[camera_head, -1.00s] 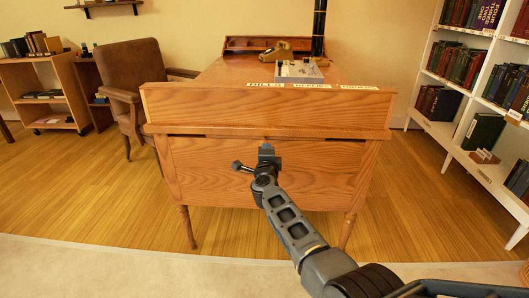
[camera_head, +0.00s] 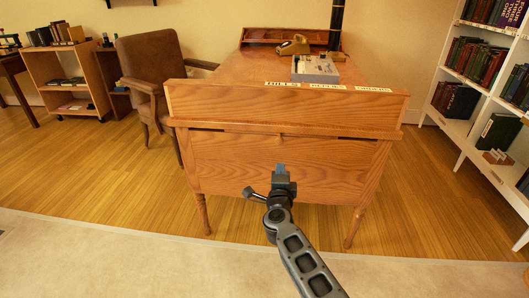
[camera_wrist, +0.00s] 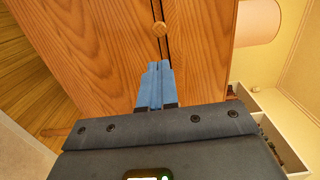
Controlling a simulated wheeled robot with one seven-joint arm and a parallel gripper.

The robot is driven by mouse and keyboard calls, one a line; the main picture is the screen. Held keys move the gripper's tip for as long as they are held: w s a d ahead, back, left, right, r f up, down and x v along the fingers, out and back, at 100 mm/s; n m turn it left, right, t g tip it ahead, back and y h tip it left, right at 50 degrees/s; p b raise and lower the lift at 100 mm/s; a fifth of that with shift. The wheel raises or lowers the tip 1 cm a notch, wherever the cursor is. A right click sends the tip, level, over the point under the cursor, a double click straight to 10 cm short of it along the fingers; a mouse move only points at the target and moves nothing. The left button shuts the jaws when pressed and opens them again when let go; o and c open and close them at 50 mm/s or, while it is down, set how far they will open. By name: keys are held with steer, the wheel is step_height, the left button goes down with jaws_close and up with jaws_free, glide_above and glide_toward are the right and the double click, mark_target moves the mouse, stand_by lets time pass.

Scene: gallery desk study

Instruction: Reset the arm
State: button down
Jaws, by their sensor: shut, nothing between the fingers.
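My gripper (camera_head: 281,170) is in front of the wooden desk's front panel, low and near the middle. In the wrist view its two blue fingertips (camera_wrist: 155,84) are together with nothing between them. The wooden desk (camera_head: 285,172) stands ahead of me on thin legs. I cannot tell the exact gap between fingertips and panel.
On the desk are a golden telephone (camera_head: 293,45) and a grey box-like item (camera_head: 315,69). A brown armchair (camera_head: 155,75) stands left of the desk. A low shelf (camera_head: 92,88) is farther left. A white bookcase (camera_head: 456,128) stands at right. The floor (camera_head: 90,170) at front left is clear.

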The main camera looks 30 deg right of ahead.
steer(key=s+a+n+t+y+p, duration=0.1)
steer(key=s+a+n+y+p, duration=0.4)
steer(key=s, duration=1.2)
steer(key=s+a+n+t+y+b, duration=0.1)
steer(key=s+a+n+b, duration=0.1)
steer(key=s+n, duration=1.1)
steer(key=s+a+r+n+g+y+p, duration=0.1)
steer(key=s+a+r+n+y, duration=0.1)
steer(key=s+r, duration=0.6)
steer(key=s+a+r+n+g+y+p, duration=0.1)
steer(key=s+a+r+n, duration=0.3)
steer(key=s, duration=1.3)
step_height(320, 180, up, 5)
steer(key=shift+a+f+n+y+p, duration=0.1)
steer(key=shift+a+n+y+p, duration=0.3)
steer(key=shift+a, duration=0.65)
